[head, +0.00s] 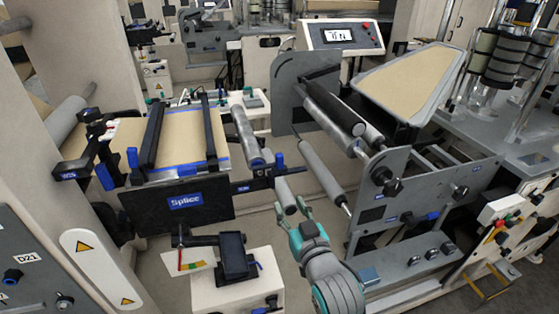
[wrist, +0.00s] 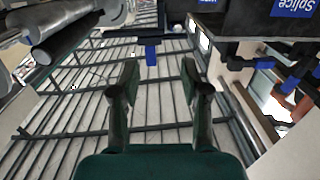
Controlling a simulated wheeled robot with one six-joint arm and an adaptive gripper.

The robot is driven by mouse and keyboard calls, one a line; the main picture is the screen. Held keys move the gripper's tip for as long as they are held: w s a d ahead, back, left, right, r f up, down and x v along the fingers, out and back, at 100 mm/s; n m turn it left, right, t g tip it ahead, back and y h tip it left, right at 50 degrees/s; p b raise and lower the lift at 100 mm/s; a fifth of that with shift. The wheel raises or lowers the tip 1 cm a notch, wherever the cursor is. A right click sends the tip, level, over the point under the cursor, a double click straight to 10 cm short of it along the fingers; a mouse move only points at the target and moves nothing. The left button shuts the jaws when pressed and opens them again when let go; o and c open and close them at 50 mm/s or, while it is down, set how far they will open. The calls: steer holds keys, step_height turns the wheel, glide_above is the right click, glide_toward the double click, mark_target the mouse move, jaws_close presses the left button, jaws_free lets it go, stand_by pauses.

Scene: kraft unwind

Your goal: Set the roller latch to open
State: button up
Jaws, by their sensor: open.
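My gripper (head: 291,203) is in the middle of the head view, below the end of a grey roller (head: 248,137) at the splice table. In the wrist view my gripper (wrist: 160,68) is open, with two dark green fingers apart and nothing between them. A blue tab (head: 280,162), which looks like the roller latch, stands upright by the roller's near end, just beyond the fingertips. A blue tab (wrist: 151,55) on a dark bar shows ahead between the fingers in the wrist view, apart from them. I cannot tell the latch's setting.
The splice table's dark front panel (head: 178,203) is left of my gripper. A grey side plate (head: 400,195) with rollers and a black knob (head: 384,176) stands to the right. A white cabinet with a black holder (head: 236,260) is at lower left. Light floor lies between.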

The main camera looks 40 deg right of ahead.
glide_toward(281, 162)
steer(key=shift+m+h, duration=0.3)
steer(key=shift+h, duration=0.1)
steer(key=x, duration=1.1)
steer(key=shift+w+a, duration=0.15)
steer(key=shift+a, duration=0.05)
steer(key=shift+f, duration=0.1)
jaws_close()
